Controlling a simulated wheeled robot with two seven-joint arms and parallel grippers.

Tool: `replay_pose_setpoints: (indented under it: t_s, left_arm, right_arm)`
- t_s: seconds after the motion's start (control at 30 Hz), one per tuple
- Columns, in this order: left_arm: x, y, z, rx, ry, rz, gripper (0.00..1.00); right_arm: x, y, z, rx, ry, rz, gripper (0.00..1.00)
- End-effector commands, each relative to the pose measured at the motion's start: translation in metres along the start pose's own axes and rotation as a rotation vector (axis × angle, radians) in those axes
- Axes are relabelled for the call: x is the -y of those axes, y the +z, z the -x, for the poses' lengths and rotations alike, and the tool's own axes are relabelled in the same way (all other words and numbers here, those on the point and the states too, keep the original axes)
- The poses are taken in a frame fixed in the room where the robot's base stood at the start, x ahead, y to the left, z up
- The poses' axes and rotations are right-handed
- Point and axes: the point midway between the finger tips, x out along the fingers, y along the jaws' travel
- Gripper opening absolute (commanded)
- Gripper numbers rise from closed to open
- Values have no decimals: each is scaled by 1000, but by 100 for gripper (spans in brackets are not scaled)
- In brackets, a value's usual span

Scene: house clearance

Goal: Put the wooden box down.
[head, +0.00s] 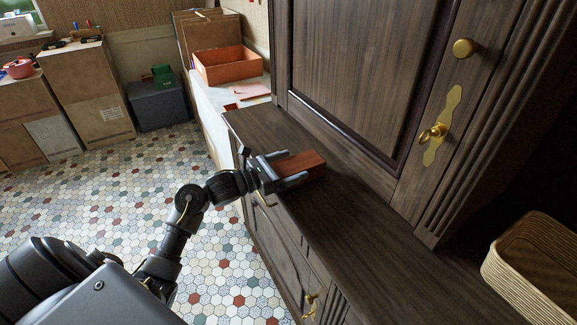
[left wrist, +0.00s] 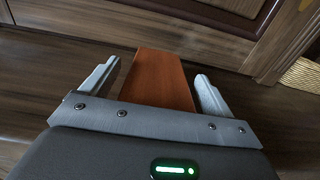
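The wooden box (head: 304,164) is a small reddish-brown block on the dark wooden ledge of the cabinet (head: 345,225). It appears to rest flat on the ledge. My left gripper (head: 287,168) is around the box's near end, with one finger on each side. In the left wrist view the box (left wrist: 160,80) lies between the two fingers of the gripper (left wrist: 160,88), and a gap shows on both sides. The gripper is open. The end of the box nearest the palm is hidden by the gripper body. My right gripper is not in view.
A tall cabinet door (head: 365,70) with brass fittings rises behind the ledge. A wicker basket (head: 535,270) stands at the lower right. An orange open box (head: 228,66) sits on a white surface beyond the ledge. The ledge right of the wooden box is clear.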

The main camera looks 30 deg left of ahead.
Motion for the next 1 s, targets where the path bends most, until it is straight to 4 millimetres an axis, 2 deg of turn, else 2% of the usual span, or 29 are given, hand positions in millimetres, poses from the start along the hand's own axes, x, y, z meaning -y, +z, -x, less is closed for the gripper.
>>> replay_pose_setpoints:
  t_s: [0.27, 0.37, 0.53, 0.7, 0.83, 1.0]
  left_arm:
    - [0, 2, 3, -1, 1, 0, 87]
    - [-1, -2, 18, -3, 3, -3, 87]
    - [0, -3, 54, -5, 1, -4, 87]
    - [0, -2, 88, -5, 0, -2, 87]
    - [0, -1, 107, -2, 2, 0, 87]
    - [0, 1, 119, -1, 0, 0, 87]
  right_arm:
    - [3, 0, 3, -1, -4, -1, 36]
    - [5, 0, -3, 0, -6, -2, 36]
    - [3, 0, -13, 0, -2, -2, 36]
    - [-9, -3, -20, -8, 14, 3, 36]
    - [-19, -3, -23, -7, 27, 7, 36]
    - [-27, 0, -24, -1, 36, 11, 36]
